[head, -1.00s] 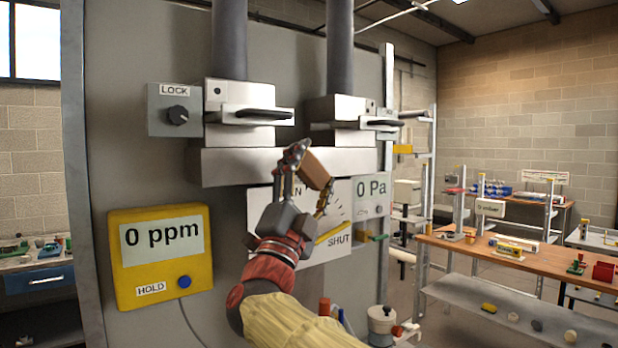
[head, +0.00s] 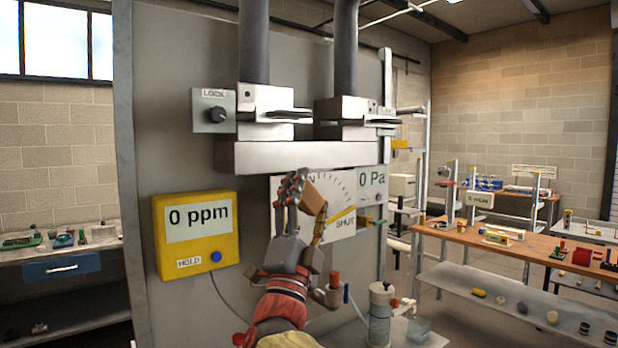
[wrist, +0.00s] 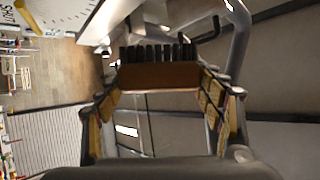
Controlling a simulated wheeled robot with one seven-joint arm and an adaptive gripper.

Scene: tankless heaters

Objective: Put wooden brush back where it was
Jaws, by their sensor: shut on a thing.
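The wooden brush (wrist: 158,76) is a brown block with a row of dark bristles. In the wrist view it sits between the two yellow-padded fingers of my gripper (wrist: 160,95), which is shut on it. In the head view the brush (head: 312,196) shows as a small brown block between the fingertips of my gripper (head: 306,200). The gripper holds it raised in front of the dial on the grey panel, below the metal bar. Part of the brush is hidden by the fingers.
A grey panel (head: 165,150) carries a yellow ppm meter (head: 195,236), a metal bar (head: 290,156) and a dial (head: 335,225). A clear cylinder (head: 380,318) stands at lower right. A cluttered wooden bench (head: 470,246) is at right, a workbench (head: 60,262) at left.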

